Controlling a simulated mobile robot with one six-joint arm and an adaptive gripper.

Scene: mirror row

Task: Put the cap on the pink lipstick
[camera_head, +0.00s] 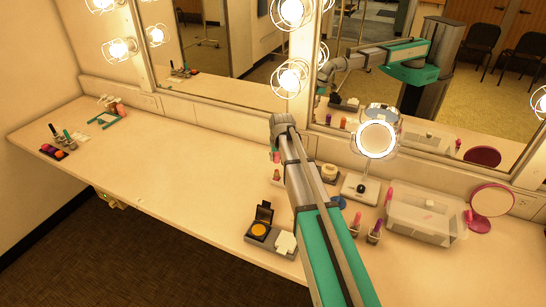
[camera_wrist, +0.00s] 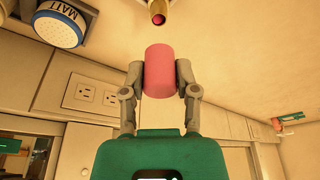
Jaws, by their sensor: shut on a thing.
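My gripper (camera_wrist: 160,65) is shut on a pink cap (camera_wrist: 160,72), holding it between its two fingers. In the wrist view a lipstick (camera_wrist: 158,10) with a gold tube and a reddish-pink tip shows at the top edge, partly cut off. Its tip faces the cap, with a visible gap between them. In the head view the cap (camera_head: 275,157) shows small under the end of my arm, and a small lipstick (camera_head: 276,174) stands on the counter just below it. My arm hides most of the fingers there.
A lit round lamp (camera_head: 358,185), lipsticks (camera_head: 355,224), a clear box (camera_head: 425,217) and a pink mirror (camera_head: 490,203) stand to the right. A blue MATT-labelled jar (camera_wrist: 62,26) is near the lipstick. The counter's left middle is clear.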

